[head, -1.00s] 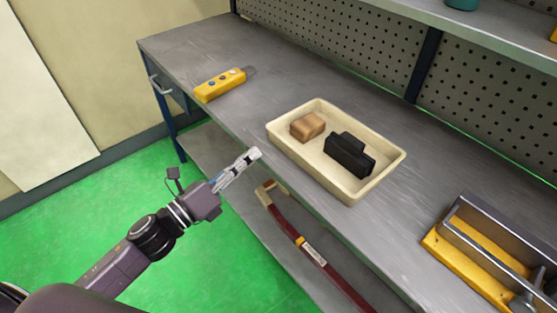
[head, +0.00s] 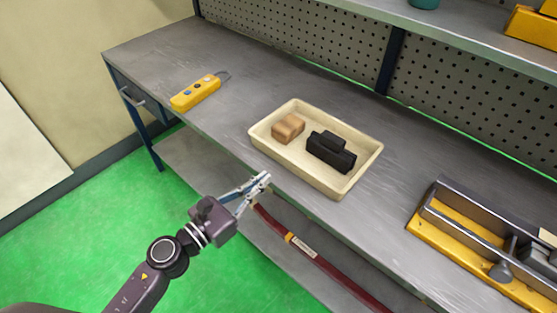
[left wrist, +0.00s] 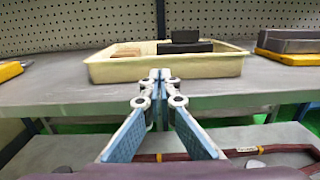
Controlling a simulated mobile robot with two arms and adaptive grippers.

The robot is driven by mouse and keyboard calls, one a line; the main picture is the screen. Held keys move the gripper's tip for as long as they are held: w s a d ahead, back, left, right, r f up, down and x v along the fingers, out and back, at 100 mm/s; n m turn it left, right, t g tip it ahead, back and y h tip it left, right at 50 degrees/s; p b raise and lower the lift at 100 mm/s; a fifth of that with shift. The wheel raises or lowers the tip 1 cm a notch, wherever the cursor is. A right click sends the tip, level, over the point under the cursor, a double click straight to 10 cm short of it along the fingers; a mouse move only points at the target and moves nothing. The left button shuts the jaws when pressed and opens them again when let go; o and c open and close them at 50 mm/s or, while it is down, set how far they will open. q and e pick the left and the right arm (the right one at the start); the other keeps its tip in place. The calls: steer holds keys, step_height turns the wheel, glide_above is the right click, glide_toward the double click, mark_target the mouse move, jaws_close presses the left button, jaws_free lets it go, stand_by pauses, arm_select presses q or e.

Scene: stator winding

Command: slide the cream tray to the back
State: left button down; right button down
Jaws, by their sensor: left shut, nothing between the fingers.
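The cream tray (head: 343,186) sits on the grey workbench near its front edge, and it also shows ahead in the left wrist view (left wrist: 200,67). A brown block (head: 288,128) and a black part (head: 331,152) lie in it. My left gripper (head: 264,177) is shut and empty, just in front of the bench's front edge, near the tray's front wall. In the left wrist view the closed fingertips (left wrist: 160,76) overlap the tray's front wall in the picture; I cannot tell whether they touch it. My right gripper is not in view.
A yellow control box (head: 196,93) lies at the left of the workbench (head: 150,62). A yellow and grey fixture (head: 450,245) stands at the right. A perforated back panel (head: 300,45) rises behind. The bench behind the tray is clear. A red bar (head: 330,265) lies on the lower shelf.

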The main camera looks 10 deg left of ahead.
mark_target(287, 160)
arm_select(q)
steer(key=p+x, duration=0.1)
steer(key=x, duration=0.5)
steer(key=shift+w+d+p, duration=0.15)
steer(key=shift+w+p, duration=0.05)
steer(key=shift+p, duration=0.1)
steer(key=x, duration=0.7)
steer(key=shift+w+d+b, duration=0.2)
steer(key=shift+w+b, duration=0.05)
steer(key=shift+b, duration=0.15)
